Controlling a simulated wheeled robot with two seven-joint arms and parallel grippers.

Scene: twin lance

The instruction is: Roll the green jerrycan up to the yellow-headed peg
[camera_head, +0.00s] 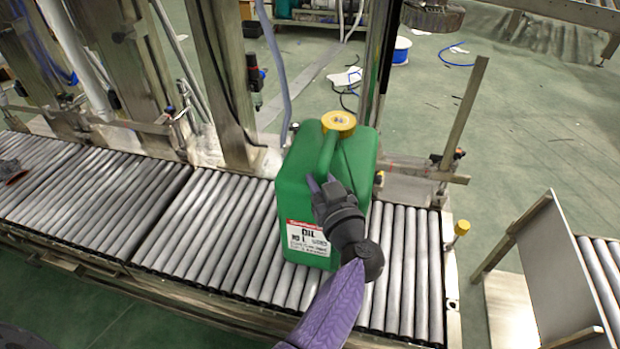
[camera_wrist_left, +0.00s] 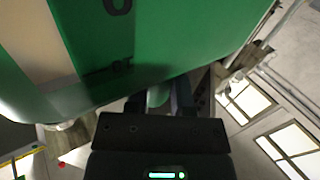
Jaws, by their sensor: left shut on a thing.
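The green jerrycan (camera_head: 300,190) stands upright on the roller conveyor, near its right end. It has a yellow cap (camera_head: 339,122) and a white and red OIL label. The yellow-headed peg (camera_head: 462,228) stands at the conveyor's right end, with a gap of bare rollers between it and the jerrycan. My left gripper (camera_head: 322,184) is shut on the jerrycan's handle; its fingers partly hide the handle. In the left wrist view the jerrycan (camera_wrist_left: 170,35) fills the top, and a green part shows between the fingers (camera_wrist_left: 158,97). My right gripper is not in view.
The roller conveyor (camera_head: 215,220) runs from left to right, with metal posts (camera_head: 225,90) behind it. A slanted metal bar (camera_head: 465,110) stands behind the right end. A separate metal stand with a panel (camera_head: 555,270) is at right, across a floor gap.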

